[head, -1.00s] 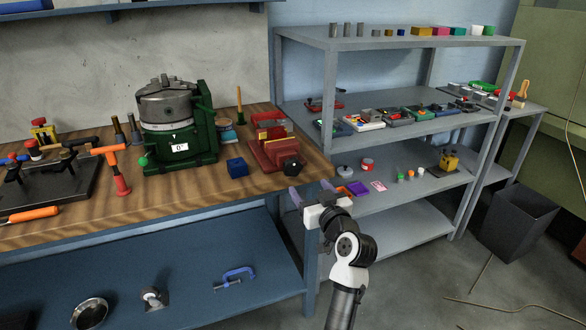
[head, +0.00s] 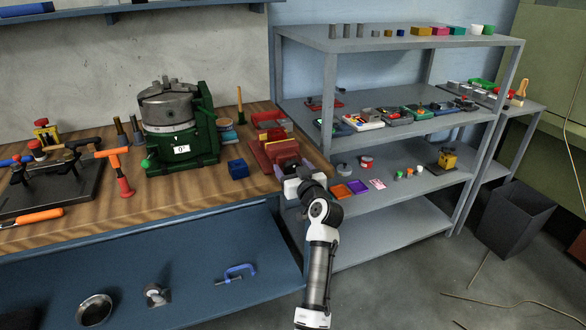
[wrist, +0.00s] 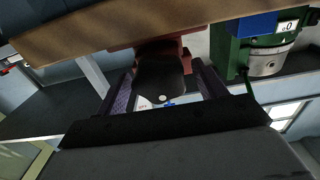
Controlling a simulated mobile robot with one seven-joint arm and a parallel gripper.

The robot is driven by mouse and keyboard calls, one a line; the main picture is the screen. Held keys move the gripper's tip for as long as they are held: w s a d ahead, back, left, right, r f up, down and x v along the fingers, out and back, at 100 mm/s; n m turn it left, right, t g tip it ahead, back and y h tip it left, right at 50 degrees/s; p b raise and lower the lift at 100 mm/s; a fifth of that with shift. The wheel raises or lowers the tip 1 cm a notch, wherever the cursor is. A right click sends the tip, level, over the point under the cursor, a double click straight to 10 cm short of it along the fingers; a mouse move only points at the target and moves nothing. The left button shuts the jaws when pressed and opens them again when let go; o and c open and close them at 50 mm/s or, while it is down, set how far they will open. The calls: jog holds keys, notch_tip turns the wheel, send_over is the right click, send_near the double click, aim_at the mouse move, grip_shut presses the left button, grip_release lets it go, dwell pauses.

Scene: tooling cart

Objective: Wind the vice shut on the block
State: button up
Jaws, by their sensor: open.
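The red vice (head: 264,157) stands near the bench's right end, with the black knob of its screw at its front. The knob (wrist: 162,82) fills the gap between my fingers in the wrist view, with space visible on both sides. My gripper (head: 290,170) is open around the knob, which it mostly hides in the head view. A blue block (head: 238,169) sits on the bench left of the vice, apart from it; it also shows in the wrist view (wrist: 250,24).
A green rotary table with a grey chuck (head: 168,110) stands left of the blue block. A wooden-handled tool (head: 240,105) stands behind the vice. The grey shelf unit (head: 400,50) is close on the right. The bench edge lies just below my gripper.

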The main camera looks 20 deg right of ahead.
jog(key=c, duration=1)
jog(key=shift+o, duration=0.2)
jog(key=shift+m, duration=0.4)
